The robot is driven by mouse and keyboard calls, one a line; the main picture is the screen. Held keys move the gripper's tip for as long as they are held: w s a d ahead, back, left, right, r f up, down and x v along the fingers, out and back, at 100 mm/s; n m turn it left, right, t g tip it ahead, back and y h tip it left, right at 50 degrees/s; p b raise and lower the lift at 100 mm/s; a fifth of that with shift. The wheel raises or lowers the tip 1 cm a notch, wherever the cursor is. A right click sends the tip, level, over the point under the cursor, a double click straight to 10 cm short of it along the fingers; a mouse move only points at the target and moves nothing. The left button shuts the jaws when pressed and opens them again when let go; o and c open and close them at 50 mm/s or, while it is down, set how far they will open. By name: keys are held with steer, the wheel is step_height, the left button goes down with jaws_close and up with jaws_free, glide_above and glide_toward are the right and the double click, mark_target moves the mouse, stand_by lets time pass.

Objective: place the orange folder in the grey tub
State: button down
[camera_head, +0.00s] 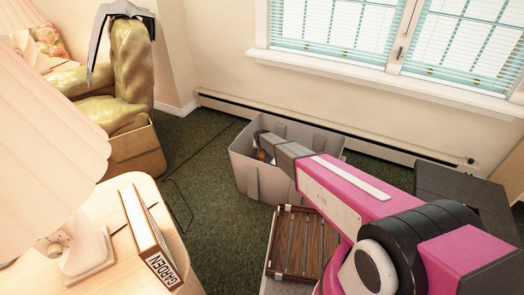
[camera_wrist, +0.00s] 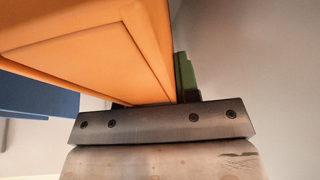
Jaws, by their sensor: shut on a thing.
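The grey tub (camera_head: 262,180) stands on the carpet below the window. My arm reaches over it, and my gripper (camera_head: 264,148) is inside its opening, near the left wall. In the wrist view my gripper (camera_wrist: 165,118) is shut on the orange folder (camera_wrist: 85,50), which fills the upper left of that picture. I cannot tell whether the folder touches the tub floor.
In the wrist view a blue thing (camera_wrist: 38,97) is at left and a green thing (camera_wrist: 185,78) is behind the folder. A slatted brown crate (camera_head: 300,240) stands in front of the tub. A side table (camera_head: 110,215) with a lamp and a GARDEN book (camera_head: 150,240) is at left.

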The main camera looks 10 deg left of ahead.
steer(key=c, duration=0.8)
jaws_free()
steer(key=shift+c, duration=0.2)
steer(key=v, duration=1.2)
steer(key=shift+r, duration=0.15)
steer(key=s+d+r+g, duration=0.1)
steer(key=s+d+r, duration=0.5)
steer(key=s+d, duration=0.4)
steer(key=s+d+r+m+g, duration=0.1)
steer(key=s+d+r, duration=0.6)
steer(key=d, duration=0.9)
steer(key=s+d+r+g, duration=0.2)
steer(key=s+d+r, duration=0.5)
steer(key=s+d, duration=0.6)
steer(key=shift+s+d+h, duration=0.25)
steer(key=shift+d+h, duration=0.05)
steer(key=shift+d, duration=0.25)
steer(key=shift+f, duration=0.1)
